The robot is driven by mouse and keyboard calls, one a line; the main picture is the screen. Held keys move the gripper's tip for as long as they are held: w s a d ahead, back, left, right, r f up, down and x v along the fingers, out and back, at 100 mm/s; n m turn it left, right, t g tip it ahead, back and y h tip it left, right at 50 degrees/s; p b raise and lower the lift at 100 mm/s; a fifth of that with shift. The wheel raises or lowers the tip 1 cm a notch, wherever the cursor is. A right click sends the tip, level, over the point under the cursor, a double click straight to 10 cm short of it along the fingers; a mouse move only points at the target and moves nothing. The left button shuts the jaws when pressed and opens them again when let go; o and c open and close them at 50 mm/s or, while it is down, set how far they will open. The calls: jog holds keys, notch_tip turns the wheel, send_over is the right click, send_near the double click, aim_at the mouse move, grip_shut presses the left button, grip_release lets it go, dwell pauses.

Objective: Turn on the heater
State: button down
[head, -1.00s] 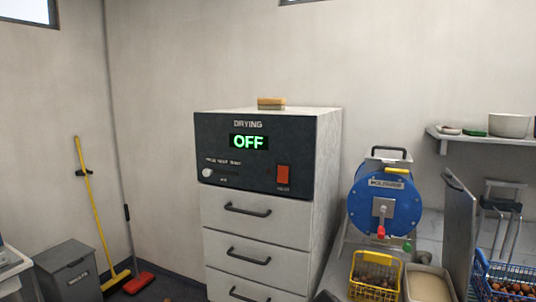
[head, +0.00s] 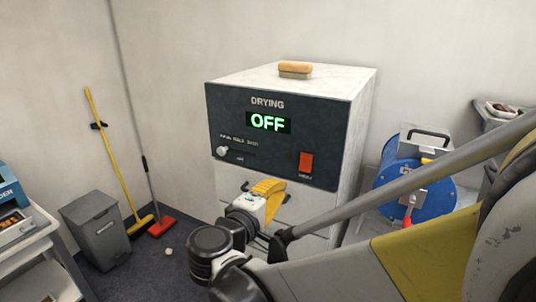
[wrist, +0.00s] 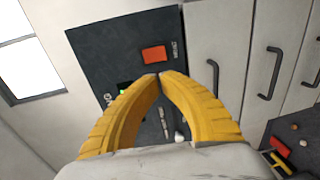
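The drying heater (head: 362,110) is a white cabinet with a dark front panel. Its lit green display (head: 268,122) reads OFF; in the wrist view it is mostly hidden. The orange-red rocker switch (head: 306,162) is at the panel's lower right. It also shows in the wrist view (wrist: 153,54), just beyond my fingertips. My gripper (head: 270,186) is in front of the cabinet, below and left of the switch in the head view. In the wrist view its yellow fingers (wrist: 161,75) almost meet at the tips, with nothing between them. No contact with the switch shows.
A white slider knob (head: 221,151) is on the panel's left. Drawers with dark handles (wrist: 270,72) lie below the panel. A brush (head: 295,70) rests on top. A blue drum machine (head: 400,172) stands to the right, partly behind my arm. A grey bin (head: 96,228) is at left.

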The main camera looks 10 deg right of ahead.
aim_at(302, 167)
jog(key=b+x, duration=0.1)
jog(key=x, duration=1.3)
jog(key=shift+w, duration=0.15)
jog(key=shift+w+d+f+b, duration=0.35)
jog(key=shift+b, duration=0.4)
jog(key=shift+a+r, duration=0.1)
jog(key=shift+r, duration=0.05)
jog(key=shift+s, duration=0.1)
